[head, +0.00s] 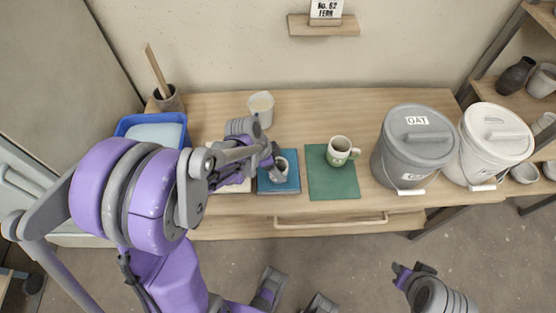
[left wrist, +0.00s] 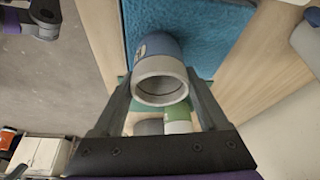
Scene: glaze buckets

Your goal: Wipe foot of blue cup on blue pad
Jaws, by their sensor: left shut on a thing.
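The blue cup (left wrist: 160,82) has a blue outside and a grey rim. Its open mouth faces the left wrist camera. My left gripper (head: 271,160) is shut on the cup, with one finger on each side in the left wrist view. The cup (head: 283,166) is over the blue pad (head: 278,187) in the head view, partly covered by the gripper. The blue pad (left wrist: 208,28) shows behind the cup in the wrist view. The foot is hidden, so I cannot tell whether it touches the pad. My right gripper (head: 412,272) is away from the table, its jaws unclear.
A green cup (head: 339,151) stands on a green pad (head: 332,184) just right. A grey bucket (head: 412,150) and white bucket (head: 492,146) stand farther right. A blue tub (head: 152,124) is left, a pale cup (head: 261,106) behind. Bare wood lies behind the pads.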

